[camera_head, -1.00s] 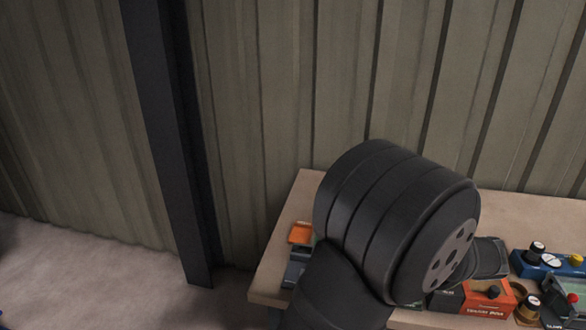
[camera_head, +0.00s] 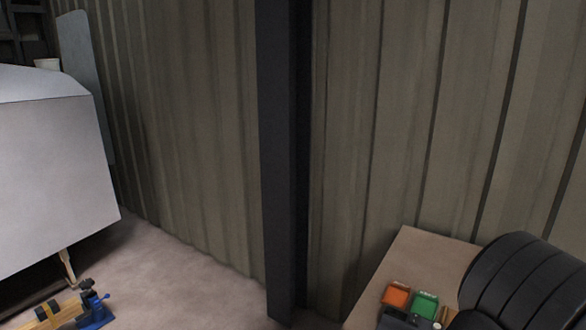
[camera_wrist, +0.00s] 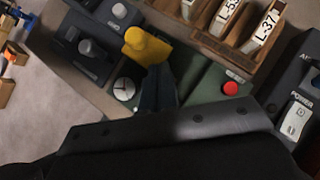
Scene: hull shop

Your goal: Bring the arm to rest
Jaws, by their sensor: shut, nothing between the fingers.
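In the wrist view my gripper (camera_wrist: 158,80) shows as dark, narrow fingers pressed together above a bench crowded with control boxes. It is shut and empty. A yellow knob (camera_wrist: 147,46) shows just beyond the fingertips, and a small round white dial (camera_wrist: 124,89) is to their left. I cannot tell whether the fingers touch anything. In the head view only a thick black part of my arm shows at the lower right edge, over the workbench (camera_head: 428,256). My gripper is outside the head view.
The wrist view shows a red button (camera_wrist: 231,88), a wooden rack (camera_wrist: 228,44) with labelled pieces and a power switch (camera_wrist: 298,117). Floor between is clear.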

